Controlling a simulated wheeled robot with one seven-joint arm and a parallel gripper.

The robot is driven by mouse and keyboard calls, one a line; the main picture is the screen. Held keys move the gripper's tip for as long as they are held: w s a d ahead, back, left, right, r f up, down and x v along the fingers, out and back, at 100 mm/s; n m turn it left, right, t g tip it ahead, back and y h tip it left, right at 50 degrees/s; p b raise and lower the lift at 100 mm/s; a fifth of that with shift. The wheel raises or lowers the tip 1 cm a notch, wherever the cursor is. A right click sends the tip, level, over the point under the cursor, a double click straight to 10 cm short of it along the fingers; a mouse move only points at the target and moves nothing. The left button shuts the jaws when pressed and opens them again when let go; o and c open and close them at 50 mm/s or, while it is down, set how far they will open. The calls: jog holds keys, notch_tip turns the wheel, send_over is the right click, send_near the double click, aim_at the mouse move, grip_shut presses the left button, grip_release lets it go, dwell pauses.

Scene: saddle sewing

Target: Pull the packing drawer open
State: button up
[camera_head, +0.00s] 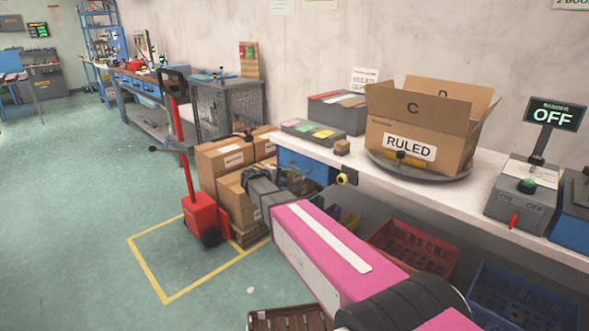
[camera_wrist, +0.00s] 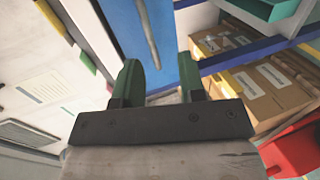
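The packing drawer (camera_head: 308,167) shows as a blue front under the white bench top in the head view. Its blue panel also fills the upper middle of the wrist view (camera_wrist: 180,55), with a pale metal bar handle (camera_wrist: 148,30) running along it. My gripper (camera_wrist: 163,82) is open, with two green fingers apart. The near end of the handle shows in line with the gap between the fingers; I cannot tell whether it lies between them. In the head view my pink arm reaches toward the drawer, and my fingertips cannot be made out. The drawer looks shut.
Stacked cartons (camera_head: 225,158) stand left of the drawer, beside a red pallet truck (camera_head: 202,215). An open carton marked RULED (camera_head: 420,125) sits on a turntable on the bench (camera_head: 350,162). Red (camera_head: 412,248) and blue (camera_head: 520,298) crates stand below. Floor at left is clear.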

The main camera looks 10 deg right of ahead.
aim_at(296, 168)
jog(key=shift+t, duration=0.3)
jog(key=x, duration=0.3)
jog(key=w+r+x, duration=0.1)
jog(key=x, duration=0.6)
jog(key=shift+w+a+r, duration=0.25)
jog(key=shift+w, duration=0.1)
grip_shut()
